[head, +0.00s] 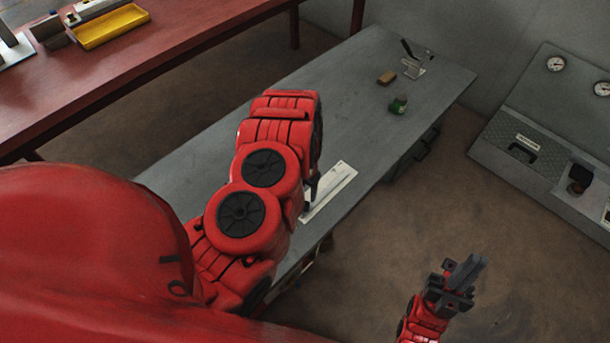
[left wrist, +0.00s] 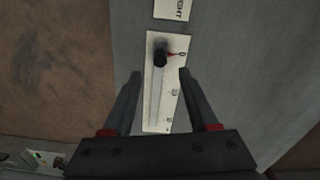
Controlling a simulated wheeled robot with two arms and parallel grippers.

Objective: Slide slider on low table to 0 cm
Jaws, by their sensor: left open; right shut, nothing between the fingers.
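The slider is a white scale plate (head: 335,186) on the grey low table (head: 340,85). In the left wrist view the plate (left wrist: 152,115) has a long slot and a dark knob (left wrist: 160,58) near its upper end. In the head view my left arm hides much of this gripper (head: 309,192). My right gripper (head: 478,265) is shut and empty over the floor.
At the table's far end are a green bottle (head: 398,105), a tan block (head: 387,77) and a metal lever device (head: 415,62). A red table (head: 160,50) with a yellow tray (head: 110,25) stands left. A grey gauge panel (head: 530,125) stands right. A label plate (left wrist: 173,8) lies beyond the slider.

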